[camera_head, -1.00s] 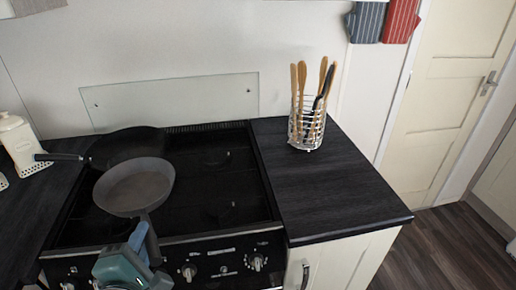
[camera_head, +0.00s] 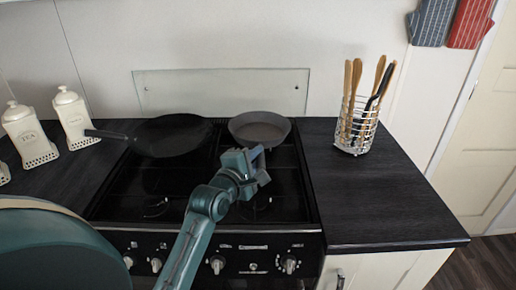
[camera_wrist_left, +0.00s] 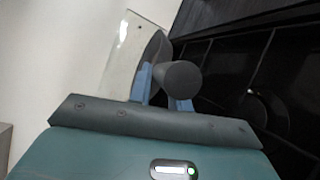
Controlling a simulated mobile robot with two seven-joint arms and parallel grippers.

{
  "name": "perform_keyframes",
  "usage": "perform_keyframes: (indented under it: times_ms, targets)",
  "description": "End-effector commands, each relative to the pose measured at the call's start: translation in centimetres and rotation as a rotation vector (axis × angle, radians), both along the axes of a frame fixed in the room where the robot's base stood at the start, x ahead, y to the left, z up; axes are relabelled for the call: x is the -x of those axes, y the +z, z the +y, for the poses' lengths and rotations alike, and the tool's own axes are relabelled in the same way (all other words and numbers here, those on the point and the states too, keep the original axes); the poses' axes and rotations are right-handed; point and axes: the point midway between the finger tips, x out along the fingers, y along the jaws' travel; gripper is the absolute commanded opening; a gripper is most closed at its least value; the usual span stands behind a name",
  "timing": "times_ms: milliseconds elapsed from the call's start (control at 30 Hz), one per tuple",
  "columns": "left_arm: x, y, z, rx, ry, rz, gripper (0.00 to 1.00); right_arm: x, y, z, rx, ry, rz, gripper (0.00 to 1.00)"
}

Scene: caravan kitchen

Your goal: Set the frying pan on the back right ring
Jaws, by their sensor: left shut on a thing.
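The grey frying pan (camera_head: 260,126) is at the back right of the black hob (camera_head: 190,205), over the back right ring, which it hides. It looks about level; I cannot tell whether it touches the ring or hangs just above it. Its handle points toward me. My left gripper (camera_head: 256,158) is shut on that handle. In the left wrist view the dark handle end (camera_wrist_left: 181,77) sits between the blue fingers (camera_wrist_left: 163,88), with part of the pan (camera_wrist_left: 154,56) behind it. My right gripper is out of view.
A larger black pan (camera_head: 172,135) is on the back left, its handle pointing left. A glass splashback (camera_head: 220,90) stands behind the hob. A utensil rack (camera_head: 356,128) is on the right worktop (camera_head: 370,195); cream canisters (camera_head: 75,118) stand left. The front rings look clear.

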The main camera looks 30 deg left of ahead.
Motion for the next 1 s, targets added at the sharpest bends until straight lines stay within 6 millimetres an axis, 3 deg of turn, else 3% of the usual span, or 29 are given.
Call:
perform_keyframes:
  times_ms: [100, 233, 533, 1000]
  targets:
    - [-2.3, 2.3, 2.4, -0.005, 0.004, -0.017, 0.00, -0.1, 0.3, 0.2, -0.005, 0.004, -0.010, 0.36]
    - [-3.3, 3.0, 3.6, -0.004, 0.000, -0.012, 0.00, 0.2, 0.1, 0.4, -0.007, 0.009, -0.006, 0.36]
    - [-3.4, -1.7, 3.9, -0.005, -0.001, -0.006, 0.00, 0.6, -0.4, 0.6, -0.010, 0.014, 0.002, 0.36]
    - [-3.4, -6.5, 3.9, -0.006, 0.000, -0.011, 0.00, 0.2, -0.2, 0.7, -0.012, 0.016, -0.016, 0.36]
